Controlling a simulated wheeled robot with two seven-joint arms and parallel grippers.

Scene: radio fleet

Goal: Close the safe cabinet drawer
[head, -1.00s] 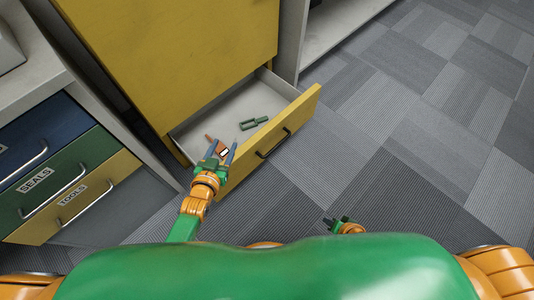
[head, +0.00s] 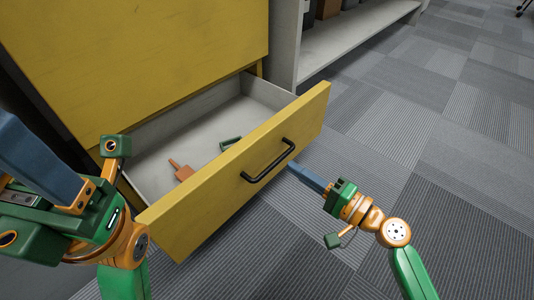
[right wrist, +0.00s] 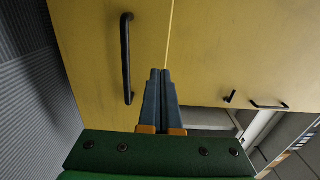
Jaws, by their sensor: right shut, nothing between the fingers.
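The yellow cabinet's bottom drawer (head: 240,183) is pulled open in the head view, with a black bar handle (head: 268,160) on its front. Inside lie an orange object (head: 181,170) and a green object (head: 229,142), partly hidden by the front panel. In the right wrist view, the shut fingers (right wrist: 160,73) point at the yellow front, right of the handle (right wrist: 127,58). My left gripper (head: 40,160) is large at the left; its finger gap is unclear.
A grey shelf unit (head: 345,50) stands right of the cabinet, with boxes on it. Carpeted floor (head: 440,150) is open to the right of the drawer. The yellow cabinet body (head: 130,60) rises behind the drawer.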

